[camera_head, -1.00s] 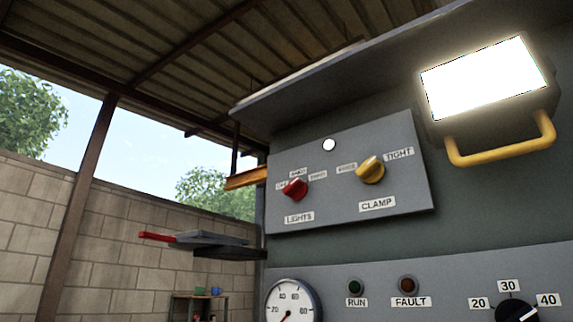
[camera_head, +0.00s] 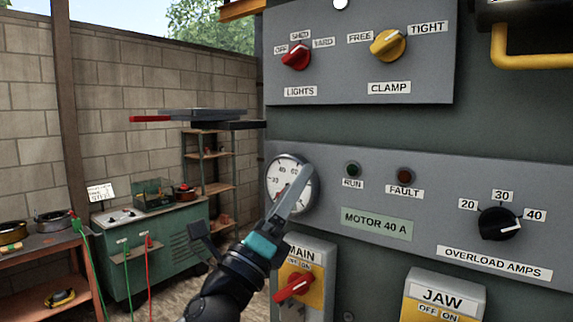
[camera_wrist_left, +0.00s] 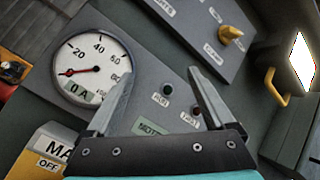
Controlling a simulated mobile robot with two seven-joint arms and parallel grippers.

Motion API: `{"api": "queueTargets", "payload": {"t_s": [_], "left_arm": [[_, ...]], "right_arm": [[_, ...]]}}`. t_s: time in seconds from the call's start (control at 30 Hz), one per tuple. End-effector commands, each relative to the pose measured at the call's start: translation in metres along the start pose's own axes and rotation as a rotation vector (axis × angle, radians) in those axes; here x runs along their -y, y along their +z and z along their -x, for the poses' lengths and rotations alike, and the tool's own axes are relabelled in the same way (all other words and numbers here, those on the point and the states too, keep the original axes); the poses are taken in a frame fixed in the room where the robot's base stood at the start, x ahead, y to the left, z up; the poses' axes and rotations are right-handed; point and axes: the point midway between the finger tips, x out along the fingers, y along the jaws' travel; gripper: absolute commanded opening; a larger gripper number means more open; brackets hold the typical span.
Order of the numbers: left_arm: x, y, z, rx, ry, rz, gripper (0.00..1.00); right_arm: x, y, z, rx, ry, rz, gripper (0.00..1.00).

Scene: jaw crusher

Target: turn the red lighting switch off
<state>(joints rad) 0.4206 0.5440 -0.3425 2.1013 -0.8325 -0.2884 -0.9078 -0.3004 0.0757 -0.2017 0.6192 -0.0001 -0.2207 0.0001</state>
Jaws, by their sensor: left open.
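The red lighting switch (camera_head: 296,55) is a red knob above a LIGHTS label on the upper grey panel (camera_head: 345,75). OFF, SHED and YARD labels surround it; I cannot tell surely which one it points to. My left gripper (camera_head: 307,175) is below it, in front of the gauge, apart from the knob. In the left wrist view the gripper (camera_wrist_left: 160,76) is open and empty, its two fingers well apart. The red knob does not show there. My right gripper is not in view.
A yellow CLAMP knob (camera_head: 388,46) sits right of the red one. Below are a round gauge (camera_head: 280,170), RUN and FAULT lamps, a black overload dial (camera_head: 499,223) and a red MAIN switch (camera_head: 294,287). A yellow lamp handle (camera_head: 530,60) juts out at upper right.

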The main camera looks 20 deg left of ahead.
Motion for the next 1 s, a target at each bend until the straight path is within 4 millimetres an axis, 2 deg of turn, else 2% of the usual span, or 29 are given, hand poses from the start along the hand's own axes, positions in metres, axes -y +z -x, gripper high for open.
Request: {"api": "queueTargets", "payload": {"t_s": [0.03, 0.1, 0.2, 0.33, 0.43, 0.57, 0.7, 0.83, 0.87, 1.0], "left_arm": [[0.032, 0.011, -0.016, -0.017, -0.119, -0.169, 0.88], [0.069, 0.016, -0.029, -0.040, -0.266, -0.405, 0.88], [0.113, 0.019, -0.040, -0.061, -0.458, -0.755, 0.88], [0.150, 0.021, -0.048, -0.077, -0.667, -1.223, 0.88], [0.162, 0.026, -0.052, -0.093, -0.795, -1.591, 0.88], [0.161, 0.046, -0.060, -0.134, -0.907, -2.073, 0.88], [0.148, 0.091, -0.070, -0.235, -0.950, -2.563, 0.88], [0.137, 0.142, -0.074, -0.377, -0.926, -2.915, 0.88], [0.135, 0.154, -0.074, 0.412, 0.914, 2.977, 0.88], [0.128, 0.194, -0.071, 0.490, 0.768, 2.807, 0.88]], "right_arm": [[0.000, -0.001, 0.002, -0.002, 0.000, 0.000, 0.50], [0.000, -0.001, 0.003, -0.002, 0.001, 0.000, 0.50], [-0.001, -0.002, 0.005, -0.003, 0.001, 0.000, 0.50], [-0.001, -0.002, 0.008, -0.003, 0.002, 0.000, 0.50], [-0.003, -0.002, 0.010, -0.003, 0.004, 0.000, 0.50], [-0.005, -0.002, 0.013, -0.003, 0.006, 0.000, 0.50], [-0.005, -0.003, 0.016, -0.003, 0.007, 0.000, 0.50], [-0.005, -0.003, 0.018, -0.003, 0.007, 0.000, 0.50], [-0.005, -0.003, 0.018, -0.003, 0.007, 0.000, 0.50], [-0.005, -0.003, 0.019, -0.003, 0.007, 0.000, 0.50]]}}
